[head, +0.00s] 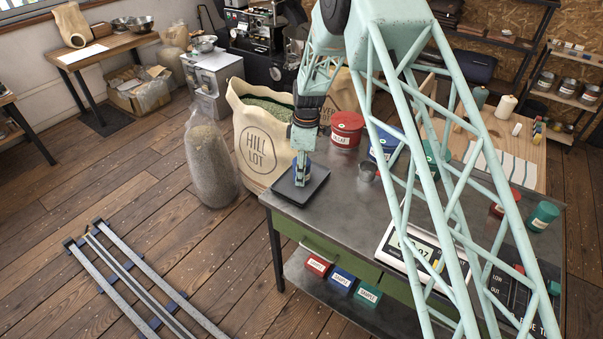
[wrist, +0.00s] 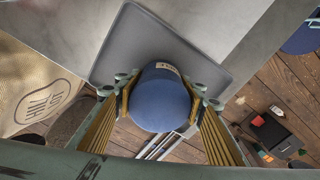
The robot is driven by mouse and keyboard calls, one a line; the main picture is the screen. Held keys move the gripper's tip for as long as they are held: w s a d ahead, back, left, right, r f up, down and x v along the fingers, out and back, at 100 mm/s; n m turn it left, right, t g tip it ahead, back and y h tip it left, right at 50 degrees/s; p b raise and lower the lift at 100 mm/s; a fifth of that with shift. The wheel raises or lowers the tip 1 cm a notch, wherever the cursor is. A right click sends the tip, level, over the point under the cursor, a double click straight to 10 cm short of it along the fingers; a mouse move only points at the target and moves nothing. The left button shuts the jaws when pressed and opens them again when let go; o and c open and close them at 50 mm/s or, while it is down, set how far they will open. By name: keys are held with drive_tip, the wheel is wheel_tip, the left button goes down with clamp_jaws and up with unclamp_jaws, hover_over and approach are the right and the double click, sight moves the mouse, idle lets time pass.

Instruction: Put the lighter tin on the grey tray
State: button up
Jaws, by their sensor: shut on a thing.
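My gripper (head: 302,176) is over the grey tray (head: 317,190) at the near left corner of the metal-topped bench. It is shut on a blue tin (wrist: 160,98), whose round top sits between the two fingers in the wrist view. A pale label shows at the tin's far edge. The grey tray (wrist: 150,40) lies behind the tin in the wrist view. I cannot tell whether the tin's base touches the tray. In the head view the gripper hides most of the held tin. Nothing visible shows which tin is lighter.
A scale (head: 408,276) with a lit display sits at the bench front, partly behind my arm. A HILL LOT sack (head: 262,150) stands close left.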

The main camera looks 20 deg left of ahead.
drive_tip(key=shift+f, duration=0.1)
idle(0.3)
drive_tip(key=o, duration=0.9)
drive_tip(key=r, duration=1.1)
drive_tip(key=shift+w+d, duration=0.1)
drive_tip(key=shift+d, duration=0.2)
drive_tip(key=shift+r, duration=0.65)
drive_tip(key=shift+d, duration=0.1)
